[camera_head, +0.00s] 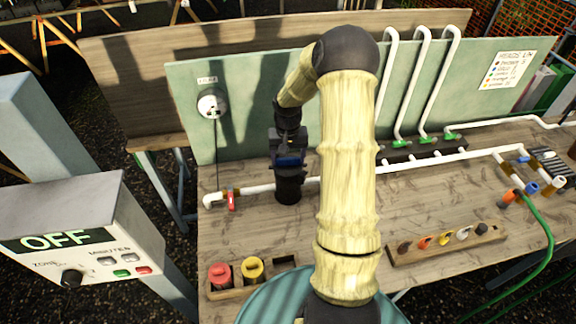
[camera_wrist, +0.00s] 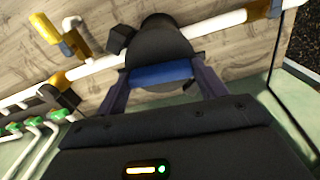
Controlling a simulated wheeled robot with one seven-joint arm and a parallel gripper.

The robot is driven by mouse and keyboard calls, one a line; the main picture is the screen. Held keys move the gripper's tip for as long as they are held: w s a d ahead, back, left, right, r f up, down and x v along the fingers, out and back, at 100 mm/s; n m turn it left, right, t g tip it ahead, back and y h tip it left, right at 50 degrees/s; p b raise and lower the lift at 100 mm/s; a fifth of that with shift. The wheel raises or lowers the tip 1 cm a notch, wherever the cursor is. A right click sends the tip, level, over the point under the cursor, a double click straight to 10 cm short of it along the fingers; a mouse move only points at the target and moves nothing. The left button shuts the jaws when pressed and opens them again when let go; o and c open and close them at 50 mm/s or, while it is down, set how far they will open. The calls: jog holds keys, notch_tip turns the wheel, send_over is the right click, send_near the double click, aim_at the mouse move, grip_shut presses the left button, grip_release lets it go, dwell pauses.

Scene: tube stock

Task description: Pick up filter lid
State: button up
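A black filter housing (camera_head: 288,188) stands upright in the pipe line on the wooden bench, left of centre. It also shows in the wrist view as a rounded black body (camera_wrist: 160,42). A blue part (camera_wrist: 161,74), probably the filter lid, lies across it. My gripper (camera_wrist: 160,68) is right at the housing, its two fingers spread apart at either end of the blue part. I cannot tell whether they press on it or leave a small gap. In the head view, my gripper (camera_head: 290,158) is directly above the housing and hides its top.
A red-handled valve (camera_head: 231,200) sits on the white pipe just left of the housing. A green backboard (camera_head: 240,95) rises close behind. Red and yellow parts stand in a wooden tray (camera_head: 238,291) at the front. A rack of coloured fittings (camera_head: 448,243) lies right.

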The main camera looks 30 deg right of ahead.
aim_at(288, 158)
jog(key=shift+w, duration=0.1)
jog(key=shift+c, duration=1.2)
jog(key=shift+d+r, duration=0.1)
jog(key=shift+r, duration=0.1)
notch_tip(288, 158, up, 10)
jog(key=b, duration=0.2)
jog(key=shift+f+b, duration=0.15)
jog(key=shift+b, duration=0.15)
